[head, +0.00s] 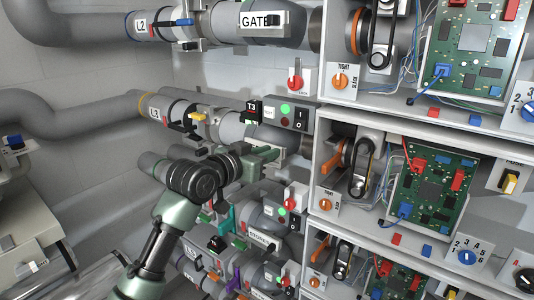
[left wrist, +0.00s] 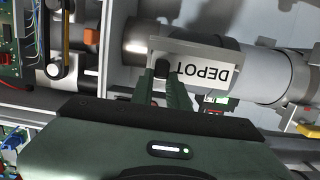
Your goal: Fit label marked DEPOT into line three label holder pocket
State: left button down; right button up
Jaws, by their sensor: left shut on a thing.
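The white DEPOT label (left wrist: 207,73) shows upside down in the left wrist view, between the fingertips of my left gripper (left wrist: 172,75). My left gripper is shut on it; the fingers cover its left part in that view. The grey label holder (left wrist: 195,48) on the line three pipe frames the label there. I cannot tell whether the label sits inside the pocket or just in front of it. My right gripper is not in view.
The line two pipe (head: 225,20) with a GATE label (head: 262,20) runs above. A switch box (head: 292,114) and a T3 tag (head: 252,107) sit close above my gripper. Open cabinets with circuit boards (head: 435,185) stand right. More pipes lie below.

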pick_arm(q)
jog(key=shift+f, duration=0.4)
jog(key=c, duration=1.3)
grip_release()
jog(key=b+v, duration=0.3)
jog(key=v, duration=0.4)
jog(key=shift+s+a, duration=0.25)
jog(key=shift+s, duration=0.05)
jog(key=shift+r, duration=0.1)
